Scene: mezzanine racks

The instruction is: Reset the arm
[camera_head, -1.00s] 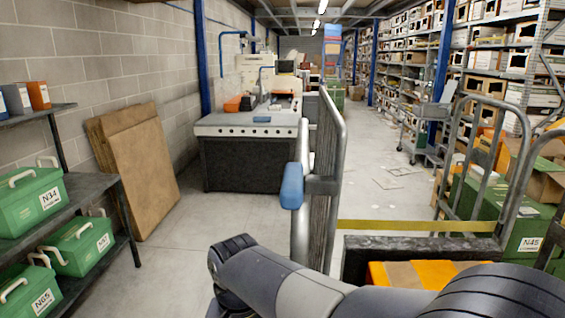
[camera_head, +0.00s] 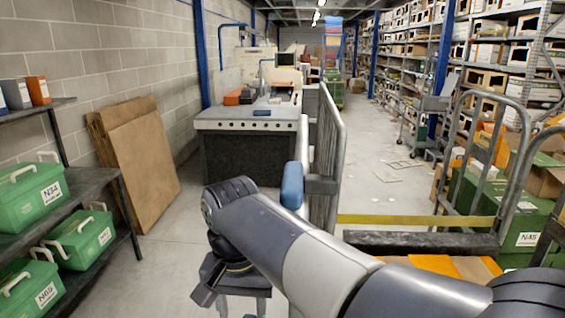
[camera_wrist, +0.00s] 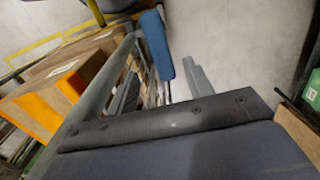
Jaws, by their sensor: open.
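My arm reaches across the lower middle of the head view, and its wrist hangs down at the arm's left end. My gripper (camera_head: 238,303) points downward near the bottom edge, partly cut off by the frame. Pale floor and a blue-capped post (camera_wrist: 156,45) show beyond the fingers.
A grey rail frame with a blue cap (camera_head: 292,186) stands close behind my arm. Green boxes (camera_head: 88,240) sit on the left shelf. Cardboard sheets (camera_head: 142,165) lean on the wall. A workbench (camera_head: 248,125) stands ahead. Trolleys and racks are at right.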

